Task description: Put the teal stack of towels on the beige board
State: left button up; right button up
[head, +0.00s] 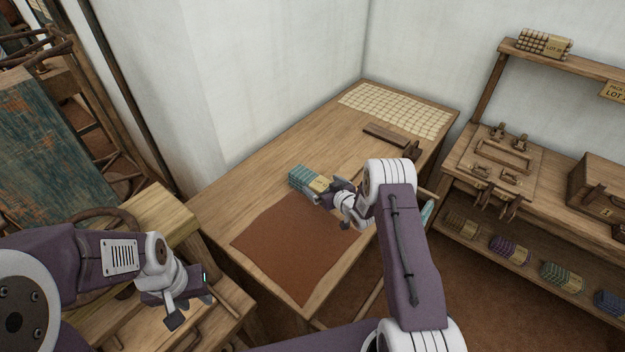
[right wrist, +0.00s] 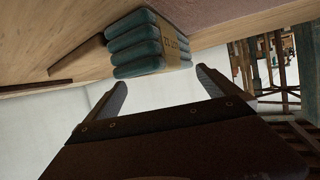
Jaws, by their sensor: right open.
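The teal stack of towels (head: 303,179), with a tan paper band, lies on the wooden table beside the brown cloth. It also shows in the right wrist view (right wrist: 135,45), just beyond my right fingertips. My right gripper (head: 326,193) is open and empty, close to the banded end of the stack; its jaws are not around it. A beige board with a grid pattern (head: 395,109) lies flat at the table's far end, with nothing on it. My left gripper (head: 190,309) hangs low at the left, open and empty, away from the stack.
The brown cloth (head: 290,250) covers the table's near part. A dark wooden tool (head: 388,138) lies between the stack and the beige board. A shelf unit (head: 560,255) with several banded stacks stands at the right. White walls border the table's far-left side.

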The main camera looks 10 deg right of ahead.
aim_at(313, 179)
jog(key=shift+w+a+r+p, duration=0.1)
jog(key=shift+w+a+p, duration=0.1)
jog(key=shift+p, duration=0.15)
jog(key=shift+w+a+r+p, duration=0.1)
jog(key=shift+w+a+p, duration=0.25)
jog(key=shift+p, duration=0.45)
jog(key=x, duration=0.3)
jog(key=shift+w+a+f, duration=0.1)
jog(key=shift+w+f, duration=0.35)
jog(key=shift+w, duration=0.05)
jog(key=c, duration=1.7)
jog(key=shift+r+b, duration=0.3)
jog(key=shift+r, duration=0.25)
jog(key=c, duration=0.4)
notch_tip(313, 179, up, 3)
grip_shut()
jog(key=s+d+r+b, duration=0.1)
jog(key=s+d+r, duration=0.4)
jog(key=d, duration=0.5)
notch_tip(313, 179, up, 2)
jog(key=shift+s+d+r, duration=0.1)
jog(key=shift+s+d, duration=0.05)
jog(key=shift+d, duration=0.05)
